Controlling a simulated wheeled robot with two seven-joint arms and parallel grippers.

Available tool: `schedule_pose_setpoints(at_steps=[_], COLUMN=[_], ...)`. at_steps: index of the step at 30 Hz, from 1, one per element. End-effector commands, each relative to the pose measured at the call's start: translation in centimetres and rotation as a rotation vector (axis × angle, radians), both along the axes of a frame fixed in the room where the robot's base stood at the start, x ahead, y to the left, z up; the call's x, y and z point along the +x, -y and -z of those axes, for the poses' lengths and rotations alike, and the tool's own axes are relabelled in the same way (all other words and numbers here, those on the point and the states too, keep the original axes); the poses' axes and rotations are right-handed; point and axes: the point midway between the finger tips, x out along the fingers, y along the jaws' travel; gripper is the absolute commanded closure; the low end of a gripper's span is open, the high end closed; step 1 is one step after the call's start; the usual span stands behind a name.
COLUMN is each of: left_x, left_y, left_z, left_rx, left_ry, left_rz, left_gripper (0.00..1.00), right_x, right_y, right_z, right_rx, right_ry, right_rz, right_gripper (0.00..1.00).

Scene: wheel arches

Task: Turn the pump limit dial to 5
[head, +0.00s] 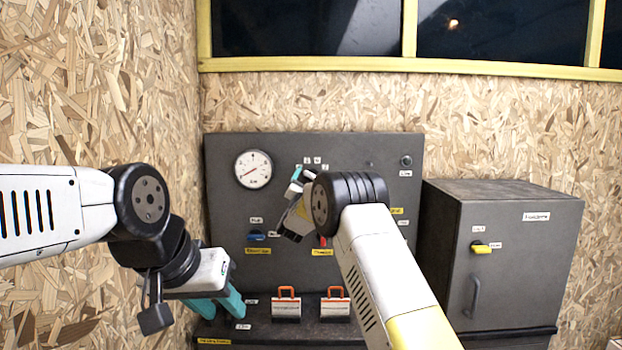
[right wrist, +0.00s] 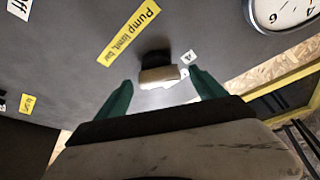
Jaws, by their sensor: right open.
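The pump limit dial (right wrist: 155,70) is a dark round base with a pale grip bar, under the yellow "Pump limit, bar" label (right wrist: 128,33). A small "4" tag (right wrist: 190,57) sits beside it. My right gripper (right wrist: 160,92) is open, its green fingertips on either side of the dial's grip, apart from it as far as I can tell. In the head view my right gripper (head: 302,174) and arm hide the dial; only small number tags (head: 317,160) show above. The dial's exact setting cannot be read. My left gripper (head: 220,308) is open and empty, low at the left.
The grey panel (head: 225,205) carries a round gauge (head: 253,169), a blue knob (head: 257,235) and a small knob (head: 406,161). Two orange-handled padlock-like items (head: 287,307) stand on the ledge below. A grey cabinet (head: 520,260) with a yellow knob (head: 480,248) stands at right.

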Motion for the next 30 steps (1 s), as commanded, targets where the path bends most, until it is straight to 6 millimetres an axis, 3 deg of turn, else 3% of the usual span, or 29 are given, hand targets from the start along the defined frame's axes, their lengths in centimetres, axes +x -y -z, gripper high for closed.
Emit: schedule_pose_setpoints(at_steps=[6,15,24,30], left_x=[0.0,0.0,0.0,0.0], left_y=[0.0,0.0,0.0,0.0], left_z=[0.0,0.0,0.0,0.0], left_rx=[0.0,0.0,0.0,0.0], left_ry=[0.0,0.0,0.0,0.0], left_rz=[0.0,0.0,0.0,0.0], left_gripper=[0.64,0.64,0.64,0.64], right_x=[1.5,1.7,1.6,1.6], right_y=[0.3,0.3,0.3,0.3], right_z=[-0.5,-0.6,-0.6,-0.6], right_rx=[0.0,0.0,0.0,0.014], right_ry=[-0.001,-0.002,-0.002,-0.002], right_rz=[0.0,-0.001,-0.001,-0.001], right_gripper=[0.2,0.22,0.81,0.82])
